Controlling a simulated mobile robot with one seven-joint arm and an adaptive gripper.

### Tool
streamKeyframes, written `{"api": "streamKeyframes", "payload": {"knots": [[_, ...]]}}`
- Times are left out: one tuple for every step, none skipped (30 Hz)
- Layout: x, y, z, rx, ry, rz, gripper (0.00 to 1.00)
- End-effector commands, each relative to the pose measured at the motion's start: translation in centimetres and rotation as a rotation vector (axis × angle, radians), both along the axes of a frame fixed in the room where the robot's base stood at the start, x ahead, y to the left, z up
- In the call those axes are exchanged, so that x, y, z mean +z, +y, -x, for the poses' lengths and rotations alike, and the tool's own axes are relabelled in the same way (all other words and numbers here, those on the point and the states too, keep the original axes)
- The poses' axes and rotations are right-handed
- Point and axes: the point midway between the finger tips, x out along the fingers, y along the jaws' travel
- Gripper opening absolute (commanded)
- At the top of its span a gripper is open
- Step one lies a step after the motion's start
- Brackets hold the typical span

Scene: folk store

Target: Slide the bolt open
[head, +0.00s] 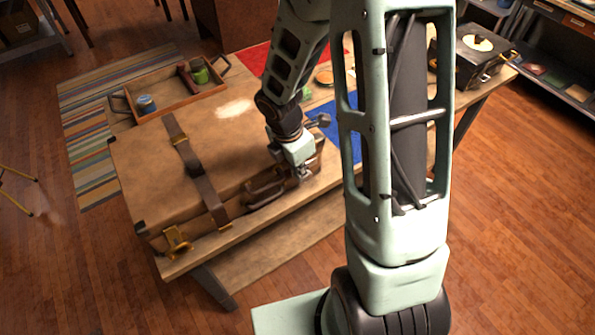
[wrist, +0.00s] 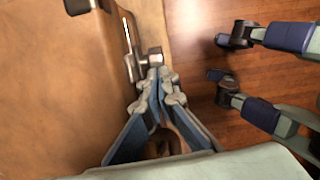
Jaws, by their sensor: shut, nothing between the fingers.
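A brown leather suitcase (head: 165,165) lies flat on the wooden table. In the wrist view a metal bolt (wrist: 143,63) with a pale bar sits at the suitcase's edge. My gripper (wrist: 158,73) is shut with its fingertips together, right at the bolt's lower end. I cannot tell whether the tips touch it. In the head view my gripper (head: 303,172) points down at the suitcase's front right edge. The bolt cannot be made out clearly there.
A strap (head: 200,185) crosses the suitcase, with a brass latch (head: 176,241) at its front left. A dark boxed device (head: 472,65) stands at the table's right end.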

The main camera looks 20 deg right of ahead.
Motion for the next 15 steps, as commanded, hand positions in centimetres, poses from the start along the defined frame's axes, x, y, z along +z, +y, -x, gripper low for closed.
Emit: {"api": "streamKeyframes", "payload": {"knots": [[0.2,-0.7,-0.2,-0.004,0.002,0.001,0.0],[0.2,-1.2,-0.3,-0.006,0.003,0.0,0.0],[0.3,-1.8,-0.5,-0.007,0.003,0.001,0.0],[0.3,-2.3,-0.6,-0.007,0.003,0.001,0.0],[0.3,-2.7,-0.7,-0.006,0.003,0.001,0.0],[0.2,-3.0,-0.9,-0.003,0.002,0.001,0.0],[0.2,-3.2,-0.9,-0.003,0.001,0.001,0.0],[0.1,-3.3,-1.0,-0.002,0.001,0.001,0.0],[0.1,-3.3,-1.0,-0.001,0.001,0.0,0.0],[0.0,-3.3,-1.0,-0.001,0.001,0.0,0.0],[0.0,-3.3,-1.0,-0.001,0.0,0.001,0.0],[0.0,-3.3,-1.0,-0.001,0.0,0.001,0.0],[0.0,-3.3,-1.0,-0.001,0.0,0.001,0.0],[0.0,-3.3,-1.0,-0.001,0.0,0.001,0.0],[0.0,-3.3,-1.0,-0.001,0.0,0.001,0.0]]}}
